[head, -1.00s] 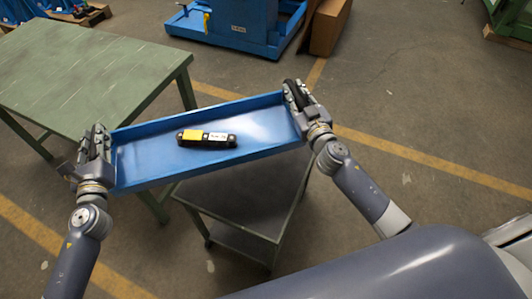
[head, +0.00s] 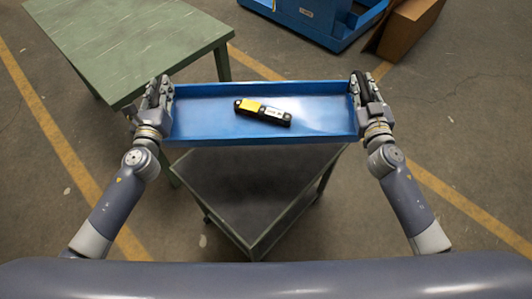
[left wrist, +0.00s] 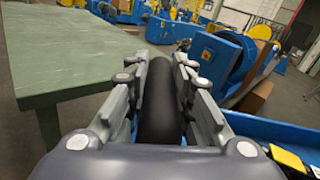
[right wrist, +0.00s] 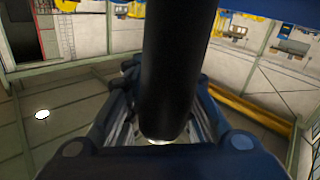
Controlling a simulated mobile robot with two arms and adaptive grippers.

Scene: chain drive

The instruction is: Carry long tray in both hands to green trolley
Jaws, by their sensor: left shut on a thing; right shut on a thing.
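The long blue tray (head: 200,125) is level in the head view, held crosswise in front of me. A black part with a yellow patch and white label (head: 263,111) lies on its floor. My left gripper (head: 160,92) is shut on the tray's left end handle. That black handle (left wrist: 158,105) shows between the fingers in the left wrist view. My right gripper (head: 361,87) is shut on the right handle, a black bar (right wrist: 172,70) in the right wrist view. The green-framed trolley with a dark top (head: 250,195) stands below the tray, partly covered by it.
A green table (head: 130,40) stands at the left, close to my left gripper. A blue machine base (head: 315,15) and a cardboard box (head: 408,25) stand at the back. Yellow lines (head: 470,208) mark the floor. The floor at the right is open.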

